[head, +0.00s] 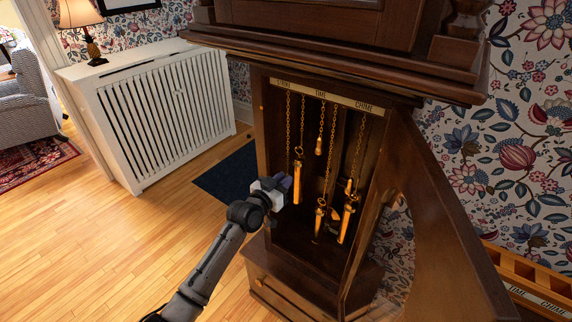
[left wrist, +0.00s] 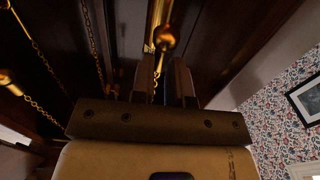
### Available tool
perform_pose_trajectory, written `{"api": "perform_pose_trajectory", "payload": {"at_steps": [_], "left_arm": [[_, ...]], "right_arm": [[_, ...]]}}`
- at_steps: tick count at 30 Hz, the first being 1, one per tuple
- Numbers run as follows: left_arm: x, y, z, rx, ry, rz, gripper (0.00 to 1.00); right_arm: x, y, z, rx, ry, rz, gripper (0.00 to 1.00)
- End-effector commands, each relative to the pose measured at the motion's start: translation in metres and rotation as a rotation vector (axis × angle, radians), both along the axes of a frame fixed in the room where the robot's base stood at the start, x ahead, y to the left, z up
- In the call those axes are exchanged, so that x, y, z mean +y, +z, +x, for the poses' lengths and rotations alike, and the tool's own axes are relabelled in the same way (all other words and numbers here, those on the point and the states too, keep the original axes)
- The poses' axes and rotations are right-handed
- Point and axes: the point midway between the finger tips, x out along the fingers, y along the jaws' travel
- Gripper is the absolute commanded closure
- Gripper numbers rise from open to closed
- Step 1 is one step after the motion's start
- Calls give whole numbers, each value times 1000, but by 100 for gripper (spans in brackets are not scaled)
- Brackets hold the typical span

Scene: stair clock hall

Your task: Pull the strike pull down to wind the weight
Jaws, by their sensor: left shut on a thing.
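The tall clock's case (head: 262,150) is open, with chains under a label strip (head: 325,96) that reads TIME and CHIME, its leftmost word partly legible as STRIKE. On the strike side a brass weight (head: 298,182) hangs from the right-hand chain (head: 303,125); the thinner left chain (head: 289,120) runs down towards my left gripper (head: 287,188). That gripper is at the left of the opening, beside the weight, shut on the strike pull, which its fingers mostly hide. The left wrist view shows the fingers (left wrist: 163,82) around a thin chain, with a brass ball-ended weight (left wrist: 166,38) above. My right gripper is not in view.
The time pull (head: 319,146), time weight (head: 320,215) and chime weight (head: 347,220) hang close to the right. The open door (head: 440,220) stands at the right. A white radiator cover (head: 150,120) is at the left; the wooden floor before it is clear.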

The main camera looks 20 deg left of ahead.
Motion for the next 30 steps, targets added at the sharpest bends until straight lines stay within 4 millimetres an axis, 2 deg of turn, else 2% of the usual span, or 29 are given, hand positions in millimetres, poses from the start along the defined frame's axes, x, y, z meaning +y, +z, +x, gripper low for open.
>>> {"api": "perform_pose_trajectory", "payload": {"at_steps": [1, 15, 30], "left_arm": [[1, -14, 0, 13, 0, 5, 100], [1, -44, 0, 12, 1, 5, 100], [1, -47, 0, 10, 1, 4, 100]], "right_arm": [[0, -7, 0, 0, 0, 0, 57], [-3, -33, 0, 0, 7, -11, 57], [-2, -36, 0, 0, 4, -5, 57]]}}
